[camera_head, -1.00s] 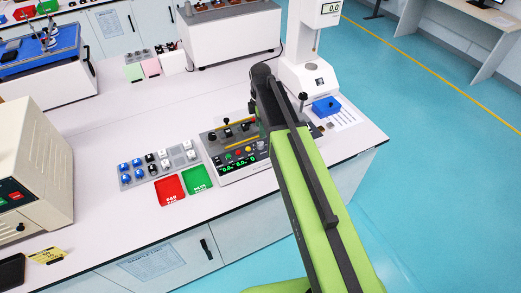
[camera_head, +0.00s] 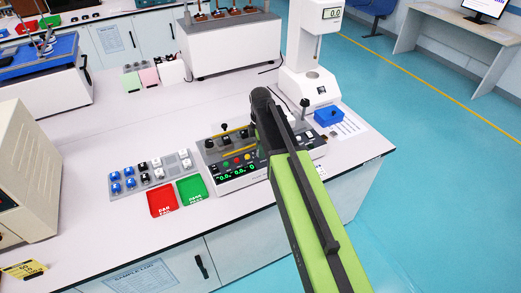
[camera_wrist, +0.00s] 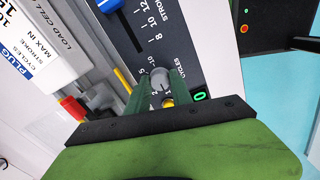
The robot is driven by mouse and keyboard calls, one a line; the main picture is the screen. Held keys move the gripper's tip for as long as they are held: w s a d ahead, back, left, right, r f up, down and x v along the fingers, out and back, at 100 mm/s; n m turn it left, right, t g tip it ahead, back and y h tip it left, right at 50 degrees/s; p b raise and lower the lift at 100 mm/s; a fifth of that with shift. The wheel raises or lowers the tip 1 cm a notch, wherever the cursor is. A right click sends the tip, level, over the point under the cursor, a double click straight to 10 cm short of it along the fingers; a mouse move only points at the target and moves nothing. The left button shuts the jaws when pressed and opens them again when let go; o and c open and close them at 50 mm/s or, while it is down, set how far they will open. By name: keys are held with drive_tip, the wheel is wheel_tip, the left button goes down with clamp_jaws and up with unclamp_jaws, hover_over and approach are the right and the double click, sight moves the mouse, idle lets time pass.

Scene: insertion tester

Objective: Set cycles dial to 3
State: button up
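The cycles dial (camera_wrist: 160,78) is a small round grey knob on the dark tester panel, labelled CYCLES with numbers around it, in the wrist view. My gripper (camera_wrist: 162,78) is open, with one green finger on either side of the dial; I cannot tell whether they touch it. The dial's pointer is too small to read. A green display (camera_wrist: 200,95) reading 0 sits to its right.
A blue slider (camera_wrist: 108,5) sits by the stroke scale near the dial. A yellow part (camera_wrist: 168,102) shows between my fingers. Left of the tester are red (camera_head: 161,198) and green (camera_head: 192,189) trays. A white test stand (camera_head: 308,85) and blue block (camera_head: 328,117) are behind right.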

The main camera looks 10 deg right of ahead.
clamp_jaws()
drive_tip(key=shift+m, duration=0.4)
drive_tip(key=m, duration=0.3)
drive_tip(key=shift+m, duration=0.4)
drive_tip(key=m, duration=0.3)
drive_tip(key=shift+s+m, duration=0.1)
drive_tip(key=shift+m, duration=0.2)
drive_tip(key=m, duration=0.4)
drive_tip(key=shift+m, duration=0.3)
drive_tip(key=m, duration=0.4)
drive_tip(key=shift+m, duration=0.4)
drive_tip(key=shift+s, duration=0.1)
